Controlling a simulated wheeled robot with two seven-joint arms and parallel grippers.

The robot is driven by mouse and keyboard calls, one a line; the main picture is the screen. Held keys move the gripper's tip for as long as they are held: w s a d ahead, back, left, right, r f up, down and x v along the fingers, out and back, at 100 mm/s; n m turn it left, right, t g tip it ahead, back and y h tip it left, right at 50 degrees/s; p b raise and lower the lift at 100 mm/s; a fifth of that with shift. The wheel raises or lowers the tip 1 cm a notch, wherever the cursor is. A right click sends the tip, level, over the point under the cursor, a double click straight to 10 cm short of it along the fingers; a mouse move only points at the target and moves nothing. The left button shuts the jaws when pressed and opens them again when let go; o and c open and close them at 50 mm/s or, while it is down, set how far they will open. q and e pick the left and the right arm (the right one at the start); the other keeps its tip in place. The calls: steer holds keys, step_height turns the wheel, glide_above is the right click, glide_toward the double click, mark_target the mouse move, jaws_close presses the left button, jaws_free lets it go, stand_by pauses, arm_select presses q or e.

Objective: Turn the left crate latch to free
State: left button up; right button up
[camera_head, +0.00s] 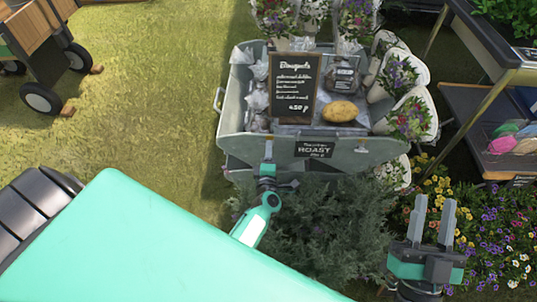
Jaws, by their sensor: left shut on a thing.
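A grey metal crate (232,118) holding goods stands at the top centre. A black label reading "ROAST" (314,149) is on its front wall, with a small right latch (361,148) to the right of it. My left gripper (268,150) is at the left part of the front wall, shut on the left crate latch. The gripper hides most of that latch, so its angle cannot be told. My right gripper (434,205) is at the lower right, its two fingers apart and empty, away from the crate.
Flowers (500,235) and a shelf stand (500,160) are at right. A wheeled cart (40,45) stands upper left; grass between is clear.

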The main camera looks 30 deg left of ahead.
arm_select(q)
steer(key=shift+n, duration=0.4)
arm_select(e)
steer(key=shift+s+d+r, duration=0.1)
steer(key=shift+d+r, duration=0.05)
steer(key=shift+r, duration=0.3)
arm_select(q)
steer(key=o, duration=1)
steer(key=p+v, duration=0.2)
steer(key=v, duration=1.2)
arm_select(e)
step_height(320, 180, down, 8)
steer(key=a+g, duration=0.2)
steer(key=g, duration=0.3)
steer(key=shift+a+f, duration=0.25)
steer(key=shift+a, duration=0.05)
arm_select(q)
steer(key=shift+w, duration=0.1)
